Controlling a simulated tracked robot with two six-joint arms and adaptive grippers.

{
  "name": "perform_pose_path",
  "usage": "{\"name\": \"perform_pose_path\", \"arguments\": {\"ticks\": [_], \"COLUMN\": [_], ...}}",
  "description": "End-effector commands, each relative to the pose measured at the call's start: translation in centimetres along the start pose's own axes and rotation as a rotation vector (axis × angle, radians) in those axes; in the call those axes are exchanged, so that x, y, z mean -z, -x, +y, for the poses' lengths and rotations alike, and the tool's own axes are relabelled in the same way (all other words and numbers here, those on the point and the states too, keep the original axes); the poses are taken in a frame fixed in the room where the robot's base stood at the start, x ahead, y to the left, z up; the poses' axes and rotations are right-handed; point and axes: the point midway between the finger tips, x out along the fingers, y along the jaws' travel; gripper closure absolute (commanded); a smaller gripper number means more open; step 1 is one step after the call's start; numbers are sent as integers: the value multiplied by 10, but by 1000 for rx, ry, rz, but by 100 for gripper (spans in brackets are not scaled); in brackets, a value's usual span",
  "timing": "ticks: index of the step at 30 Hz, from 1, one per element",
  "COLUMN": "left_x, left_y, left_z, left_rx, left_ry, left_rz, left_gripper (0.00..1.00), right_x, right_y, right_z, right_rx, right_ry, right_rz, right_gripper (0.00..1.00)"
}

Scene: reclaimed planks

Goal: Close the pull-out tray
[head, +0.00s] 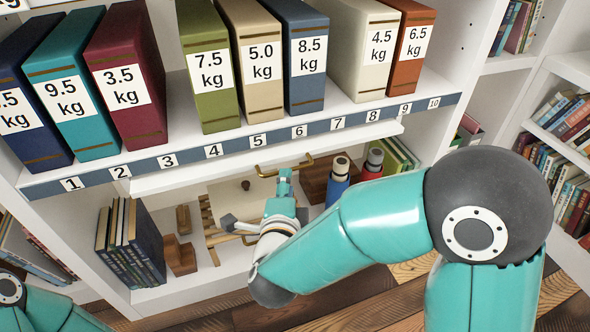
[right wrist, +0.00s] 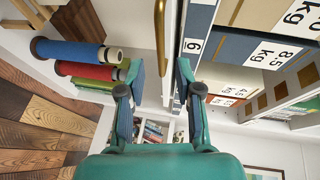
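The pull-out tray (head: 345,146) is a white board with a brass handle (head: 283,164), just below the numbered shelf edge. Its front stands a little out from under that edge. My right gripper (head: 284,178) is at the handle, seen from behind in the head view. In the right wrist view its two fingers (right wrist: 160,72) are apart with nothing between the tips, and the brass handle (right wrist: 160,28) lies ahead, in line with the gap. Contact with the handle cannot be told. My left gripper is out of view; only part of my left arm shows at bottom left.
Weight-labelled binders (head: 305,62) stand on the shelf above the numbered strip (head: 257,141). Below are dark books (head: 130,243), wooden pieces (head: 180,256), a blue roll (head: 337,185) and a red roll (head: 373,165). The wooden floor (head: 375,300) in front is clear.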

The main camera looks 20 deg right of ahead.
Motion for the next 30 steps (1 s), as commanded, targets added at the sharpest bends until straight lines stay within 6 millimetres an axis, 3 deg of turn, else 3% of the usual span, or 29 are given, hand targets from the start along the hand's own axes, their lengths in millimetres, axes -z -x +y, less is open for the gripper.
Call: {"name": "perform_pose_path", "arguments": {"ticks": [3, 9, 22, 28, 30], "left_x": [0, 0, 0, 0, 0], "left_y": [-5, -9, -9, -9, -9], "left_z": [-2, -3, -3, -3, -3], "left_rx": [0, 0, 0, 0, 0], "left_ry": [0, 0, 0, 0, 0], "left_rz": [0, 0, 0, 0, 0], "left_gripper": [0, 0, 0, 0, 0], "right_x": [1, 1, 1, 1, 1], "right_y": [-24, -50, -58, -58, -58], "right_z": [2, 1, 0, 0, 0], "right_rx": [-1, -1, 0, 0, -1], "right_ry": [-1, 0, 1, 1, 1], "right_rz": [4, 2, 0, 1, 1], "right_gripper": [66, 66, 66, 99, 100]}}
